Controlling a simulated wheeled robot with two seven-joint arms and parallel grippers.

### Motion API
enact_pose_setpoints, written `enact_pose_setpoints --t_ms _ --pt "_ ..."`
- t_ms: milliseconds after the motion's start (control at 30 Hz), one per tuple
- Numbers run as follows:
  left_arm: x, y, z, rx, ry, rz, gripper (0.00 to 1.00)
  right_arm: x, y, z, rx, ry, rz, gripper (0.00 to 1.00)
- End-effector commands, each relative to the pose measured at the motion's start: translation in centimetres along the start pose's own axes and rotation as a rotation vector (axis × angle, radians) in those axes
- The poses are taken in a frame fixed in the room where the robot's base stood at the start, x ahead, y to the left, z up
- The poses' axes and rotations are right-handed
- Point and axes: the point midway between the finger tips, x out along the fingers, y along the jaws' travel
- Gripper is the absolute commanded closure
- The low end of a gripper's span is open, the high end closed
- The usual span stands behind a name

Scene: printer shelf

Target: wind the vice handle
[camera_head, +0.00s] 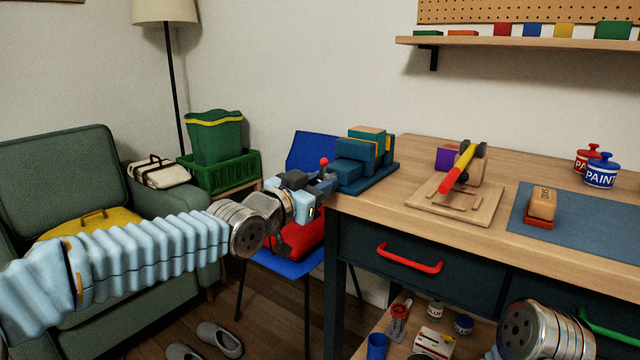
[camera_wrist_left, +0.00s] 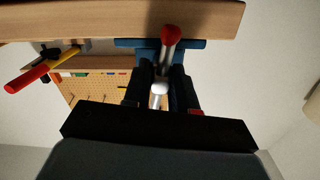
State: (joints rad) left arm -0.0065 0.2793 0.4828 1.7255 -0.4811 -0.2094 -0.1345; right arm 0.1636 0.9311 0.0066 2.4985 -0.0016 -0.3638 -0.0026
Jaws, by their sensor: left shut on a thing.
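The blue vice (camera_head: 357,165) stands on the left end of the wooden workbench. A wooden block and a yellow strip show in its upper part. Its handle ends in a red knob (camera_head: 324,161), which also shows in the left wrist view (camera_wrist_left: 171,33) above a short metal bar (camera_wrist_left: 167,54). My left gripper (camera_head: 327,180) is at the vice's left side, just past the bench edge. In the left wrist view its dark fingers (camera_wrist_left: 162,85) are shut on the handle, with a pale rounded end between them. My right arm's wrist shows at the lower right; its gripper is out of view.
A wooden jig with a red-yellow lever (camera_head: 460,167), a brush (camera_head: 541,206) and paint pots (camera_head: 601,170) stand on the bench (camera_head: 400,220). A red drawer handle (camera_head: 410,259) juts from its front. A blue chair (camera_head: 283,272) stands below my left arm, beside a green armchair (camera_head: 55,165).

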Motion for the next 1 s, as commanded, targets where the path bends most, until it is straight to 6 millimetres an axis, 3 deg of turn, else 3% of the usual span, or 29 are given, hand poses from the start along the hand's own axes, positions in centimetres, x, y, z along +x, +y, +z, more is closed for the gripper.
enact_pose_setpoints --t_ms 300,867,900,1000 --pt "0.02 0.05 0.42 -0.137 -0.008 0.001 1.00 0.10 0.06 -0.01 0.000 0.000 0.000 0.27" --pt "0.02 0.10 0.44 -0.170 -0.009 0.002 1.00 0.10 0.07 -0.03 0.000 0.001 0.000 0.27" --pt "0.02 0.10 0.44 -0.170 -0.010 0.002 0.72 0.10 0.08 -0.03 0.000 0.001 0.000 0.27" --pt "0.02 0.08 0.36 -0.169 -0.008 0.002 0.61 0.10 0.07 -0.02 0.000 0.001 0.000 0.27"
